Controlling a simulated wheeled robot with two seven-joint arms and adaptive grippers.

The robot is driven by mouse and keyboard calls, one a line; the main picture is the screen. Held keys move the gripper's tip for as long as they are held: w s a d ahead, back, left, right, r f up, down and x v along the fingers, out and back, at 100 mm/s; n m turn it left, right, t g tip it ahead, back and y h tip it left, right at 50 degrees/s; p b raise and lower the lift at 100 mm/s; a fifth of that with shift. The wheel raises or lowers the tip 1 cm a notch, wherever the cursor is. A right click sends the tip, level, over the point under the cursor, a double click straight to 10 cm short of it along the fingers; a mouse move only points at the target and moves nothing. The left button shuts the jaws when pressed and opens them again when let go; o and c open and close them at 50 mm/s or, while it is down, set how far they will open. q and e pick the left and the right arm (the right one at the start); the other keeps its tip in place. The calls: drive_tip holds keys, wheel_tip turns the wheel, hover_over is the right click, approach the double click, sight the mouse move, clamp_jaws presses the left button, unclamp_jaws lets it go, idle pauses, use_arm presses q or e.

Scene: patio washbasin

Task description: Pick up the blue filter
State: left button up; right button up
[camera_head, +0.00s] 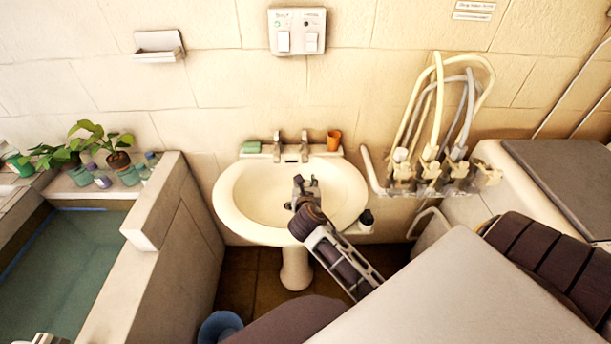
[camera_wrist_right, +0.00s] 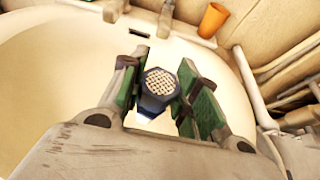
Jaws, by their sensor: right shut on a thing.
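The blue filter (camera_wrist_right: 158,84) shows in the right wrist view as a small dark blue piece with a pale mesh face. My right gripper (camera_wrist_right: 156,72) is shut on it, with a green-padded finger on either side. In the head view my right gripper (camera_head: 306,186) is over the bowl of the white washbasin (camera_head: 231,200). The filter is too small and covered to make out there. A grey sliver at the bottom left edge of the head view may be part of my left gripper (camera_head: 40,339); its fingers cannot be made out.
Two taps, a green soap-like block (camera_head: 250,147) and an orange cup (camera_head: 334,140) stand on the basin's back ledge. A dark bottle (camera_head: 366,219) is at its right. Hoses (camera_head: 437,100) hang at the right. A stone tub (camera_head: 160,215) with plants lies left.

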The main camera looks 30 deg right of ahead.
drive_tip(key=s+a, duration=0.3)
drive_tip(key=s, duration=0.2)
drive_tip(key=shift+b, duration=0.3)
drive_tip(key=shift+s+a, duration=0.1)
drive_tip(key=shift+s, duration=0.05)
drive_tip(key=shift+a+r, duration=0.1)
